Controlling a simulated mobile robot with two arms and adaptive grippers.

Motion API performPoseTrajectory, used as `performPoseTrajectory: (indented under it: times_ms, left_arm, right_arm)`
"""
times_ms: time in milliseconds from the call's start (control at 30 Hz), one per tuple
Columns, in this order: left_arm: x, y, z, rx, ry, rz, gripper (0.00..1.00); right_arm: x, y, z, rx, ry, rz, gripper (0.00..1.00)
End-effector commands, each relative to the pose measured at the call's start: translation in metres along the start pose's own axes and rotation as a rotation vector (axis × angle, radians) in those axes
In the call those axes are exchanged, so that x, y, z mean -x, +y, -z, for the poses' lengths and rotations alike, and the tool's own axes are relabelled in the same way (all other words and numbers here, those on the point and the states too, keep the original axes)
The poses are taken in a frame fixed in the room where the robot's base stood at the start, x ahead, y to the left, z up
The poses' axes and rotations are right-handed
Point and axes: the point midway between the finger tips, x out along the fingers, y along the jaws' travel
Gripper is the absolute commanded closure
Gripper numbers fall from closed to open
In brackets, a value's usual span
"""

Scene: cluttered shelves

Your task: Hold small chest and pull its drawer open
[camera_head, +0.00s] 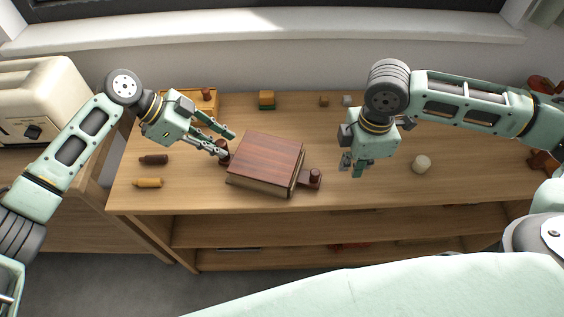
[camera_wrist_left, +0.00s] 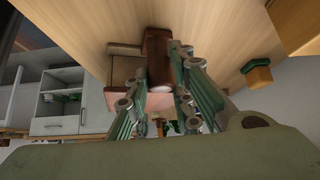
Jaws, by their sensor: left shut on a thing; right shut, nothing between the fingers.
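The small chest (camera_head: 266,158) lies on the wooden table, with a reddish-brown top and paler sides. A dark post (camera_head: 223,157) stands at its left side, and a dark knob (camera_head: 315,176) stands on a low brown piece at its right side. I cannot tell how far the drawer is open. My left gripper (camera_head: 226,143) is shut on the left post; the post (camera_wrist_left: 159,58) also shows between the fingers in the left wrist view. My right gripper (camera_head: 352,168) is shut and empty, to the right of the right knob and apart from it.
A dark brown bottle-like item (camera_head: 153,159) and a yellow one (camera_head: 148,183) lie at the left. A pale round object (camera_head: 421,164) is right of my right gripper. A cream toaster-like appliance (camera_head: 40,98) stands far left.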

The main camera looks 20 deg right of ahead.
Motion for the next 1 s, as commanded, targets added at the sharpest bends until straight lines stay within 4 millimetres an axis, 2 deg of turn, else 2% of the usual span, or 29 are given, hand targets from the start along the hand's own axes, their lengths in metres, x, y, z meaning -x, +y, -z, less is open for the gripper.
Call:
performPoseTrajectory:
  times_ms: [1000]
  left_arm:
    - [0.000, 0.000, 0.000, 0.000, 0.001, 0.000, 1.00]
  right_arm:
    - [0.000, -0.006, -0.015, 0.000, -0.001, 0.000, 1.00]
